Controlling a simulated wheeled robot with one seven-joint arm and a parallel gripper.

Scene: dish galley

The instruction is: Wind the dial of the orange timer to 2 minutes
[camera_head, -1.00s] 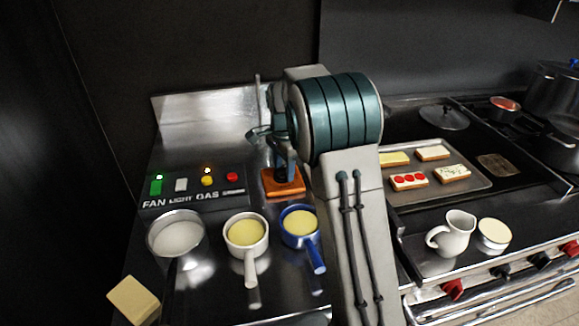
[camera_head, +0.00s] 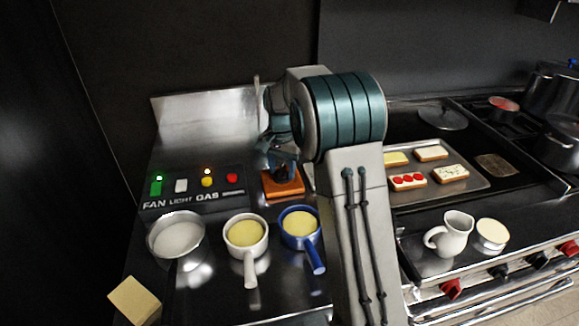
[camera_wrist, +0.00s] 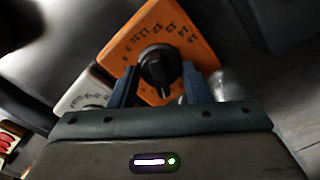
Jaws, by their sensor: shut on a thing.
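The orange timer (camera_head: 284,187) sits on the steel counter behind the blue pan, partly hidden by my arm. In the wrist view its orange face (camera_wrist: 125,40) shows tilted, with dark numbers around a black dial (camera_wrist: 160,68). My gripper (camera_wrist: 159,84) is at the timer, with one blue finger on each side of the dial, shut on it. It also shows above the timer in the head view (camera_head: 283,168). The number the dial points to is too small to read.
A white dial unit (camera_wrist: 84,92) lies beside the timer. A switch panel (camera_head: 195,199) is to the left. A white pan (camera_head: 246,234) and a blue pan (camera_head: 300,228) stand in front. A tray of toasts (camera_head: 480,183) is to the right.

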